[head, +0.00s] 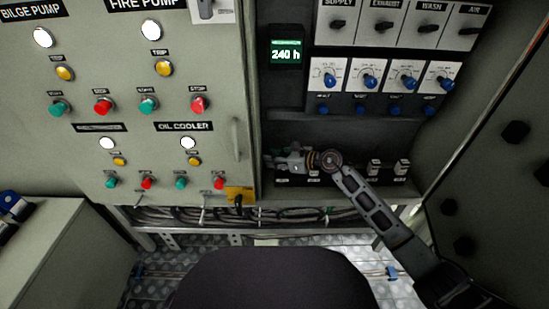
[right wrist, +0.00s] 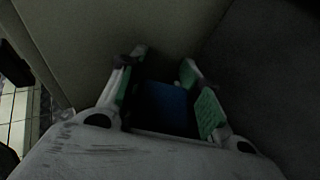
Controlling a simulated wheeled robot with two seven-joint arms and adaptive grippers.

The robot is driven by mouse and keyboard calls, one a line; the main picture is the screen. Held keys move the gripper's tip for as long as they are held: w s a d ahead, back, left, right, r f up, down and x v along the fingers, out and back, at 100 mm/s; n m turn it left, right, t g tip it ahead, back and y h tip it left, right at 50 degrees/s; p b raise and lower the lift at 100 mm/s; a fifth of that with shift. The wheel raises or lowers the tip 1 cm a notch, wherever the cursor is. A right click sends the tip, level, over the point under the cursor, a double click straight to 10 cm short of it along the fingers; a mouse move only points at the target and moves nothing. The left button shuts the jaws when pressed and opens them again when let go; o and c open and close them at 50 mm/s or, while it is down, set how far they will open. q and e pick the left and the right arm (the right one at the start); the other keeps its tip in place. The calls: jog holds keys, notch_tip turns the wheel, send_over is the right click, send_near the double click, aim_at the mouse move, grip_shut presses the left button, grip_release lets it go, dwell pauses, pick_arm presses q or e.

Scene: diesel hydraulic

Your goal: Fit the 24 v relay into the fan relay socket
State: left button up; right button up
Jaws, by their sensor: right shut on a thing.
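My right gripper (head: 274,162) is in the low recess of the panel, its fingers towards the left. In the right wrist view its two green-padded fingers (right wrist: 163,62) are shut on a dark blue block, the relay (right wrist: 166,104); no marking on it can be read. In the head view the relay is hidden or too small to make out. A row of small labelled places runs along the recess floor. Two at the right hold pale blocks (head: 374,167). My gripper and wrist cover the left part of the row, and I cannot tell which is the fan relay socket. My left gripper is not in view.
A cabinet door with lamps and buttons (head: 150,85) stands left of the recess, its handle (head: 236,138) near my gripper. Knobs (head: 368,80) and blue buttons are above. Cables (head: 290,215) run below. Dark blue items (head: 12,203) sit on a grey box at far left.

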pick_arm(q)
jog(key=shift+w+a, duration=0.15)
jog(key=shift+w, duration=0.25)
pick_arm(e)
jog(key=shift+f, duration=0.3)
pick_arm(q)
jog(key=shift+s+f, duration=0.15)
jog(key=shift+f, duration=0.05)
pick_arm(e)
jog(key=shift+f, duration=0.2)
pick_arm(q)
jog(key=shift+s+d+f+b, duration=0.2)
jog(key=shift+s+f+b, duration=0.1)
jog(key=shift+b, duration=0.1)
pick_arm(e)
jog(key=shift+f, duration=0.2)
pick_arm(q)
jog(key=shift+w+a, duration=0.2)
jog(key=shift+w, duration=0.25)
pick_arm(e)
jog(key=shift+f, duration=0.35)
jog(key=o, duration=0.9)
jog(key=shift+o, duration=1.1)
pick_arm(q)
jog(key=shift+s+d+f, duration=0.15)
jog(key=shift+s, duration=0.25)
